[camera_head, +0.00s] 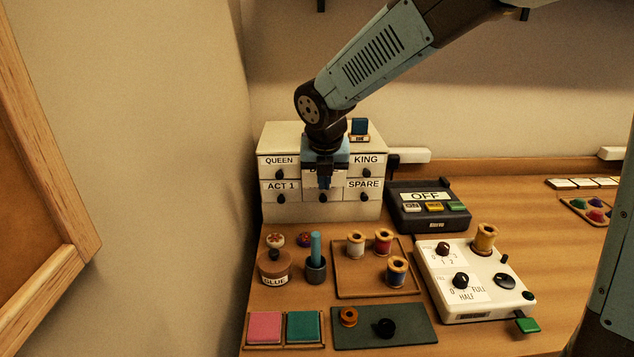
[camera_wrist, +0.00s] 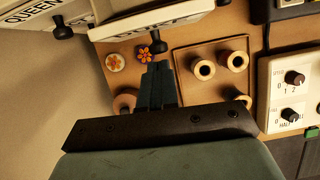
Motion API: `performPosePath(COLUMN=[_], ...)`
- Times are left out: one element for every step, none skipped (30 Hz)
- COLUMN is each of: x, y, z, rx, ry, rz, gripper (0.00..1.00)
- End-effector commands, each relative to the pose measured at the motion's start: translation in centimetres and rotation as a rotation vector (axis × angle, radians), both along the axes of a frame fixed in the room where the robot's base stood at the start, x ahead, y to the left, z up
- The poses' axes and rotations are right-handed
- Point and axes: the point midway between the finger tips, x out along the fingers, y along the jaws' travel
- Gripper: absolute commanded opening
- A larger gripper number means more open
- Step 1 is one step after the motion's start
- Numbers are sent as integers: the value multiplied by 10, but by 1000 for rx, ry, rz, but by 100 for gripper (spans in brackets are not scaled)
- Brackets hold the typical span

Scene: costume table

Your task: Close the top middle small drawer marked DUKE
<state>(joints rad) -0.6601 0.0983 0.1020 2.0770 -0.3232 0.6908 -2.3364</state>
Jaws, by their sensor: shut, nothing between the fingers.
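The small cream drawer cabinet (camera_head: 277,140) stands at the back left of the table. In the wrist view the DUKE drawer (camera_wrist: 172,20) stands out beyond the QUEEN drawer (camera_wrist: 38,12), so it is partly open; its dark knob (camera_wrist: 147,32) shows at its front. In the head view my gripper hides most of the DUKE front. My gripper (camera_head: 325,186) points down at the middle column of drawers, its fingers shut and empty. In the wrist view the fingertips (camera_wrist: 158,68) are close to the DUKE knob, seemingly apart from it; depth is hard to judge.
Drawers KING (camera_head: 366,160), ACT 1 (camera_head: 281,185) and SPARE (camera_head: 363,184) look closed. A small blue item (camera_head: 359,128) sits on the cabinet top. A glue pot (camera_head: 274,269), a teal-handled holder (camera_head: 316,267) and a spool tray (camera_head: 344,290) stand in front. A dark OFF box (camera_head: 400,216) is at right.

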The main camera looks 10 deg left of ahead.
Motion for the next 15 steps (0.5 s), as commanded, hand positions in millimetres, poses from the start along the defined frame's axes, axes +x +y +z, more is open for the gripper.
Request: performPosePath(x=[1, 1, 2, 2, 2, 1, 1, 1, 1, 1, 2, 3, 5, 7, 12], y=[0, 0, 0, 0, 0, 0, 0, 0, 0, 0, 1, 1, 1, 2, 3], z=[0, 0, 0, 0, 0, 0, 0, 0, 0, 0, 0, 0, 0, 0, 0], rx=[0, 0, 0, 0, 0, 0, 0, 0, 0, 0, 0, 0, 0, -1, -1], ry=[0, 0, 0, 0, 0, 0, 0, 0, 0, 0, 0, 0, 0, 0, 1], rz=[0, 0, 0, 0, 0, 0, 0, 0, 0, 0, 0, 0, -1, -1, -1], gripper=[0, 0, 0, 0, 0, 0, 0, 0, 0, 0, 0, 0, 0, 0, 0])
